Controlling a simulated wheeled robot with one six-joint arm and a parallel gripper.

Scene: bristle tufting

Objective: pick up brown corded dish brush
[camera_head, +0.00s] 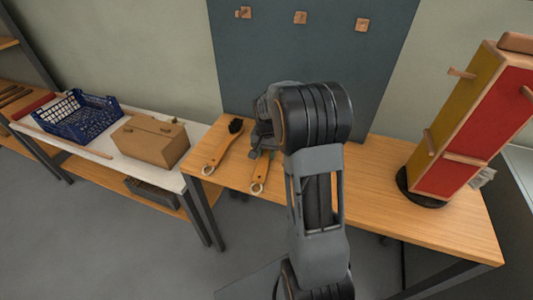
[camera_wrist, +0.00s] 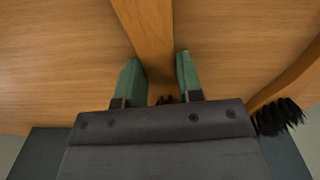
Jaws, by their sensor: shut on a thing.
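The brown corded dish brush (camera_head: 260,173) has a flat light-wood handle and shows just below my wrist in the head view, over the wooden table. Its handle (camera_wrist: 150,35) runs between the green fingers of my gripper (camera_wrist: 158,62) in the wrist view. My gripper is shut on this handle. I cannot tell whether the brush touches the table.
A second wooden brush with black bristles (camera_head: 222,146) lies close by on the left; its bristles also show in the wrist view (camera_wrist: 280,117). A red and yellow stand (camera_head: 470,120) is at the right. A blue crate (camera_head: 80,117) and a cardboard box (camera_head: 150,141) are on the white-topped table.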

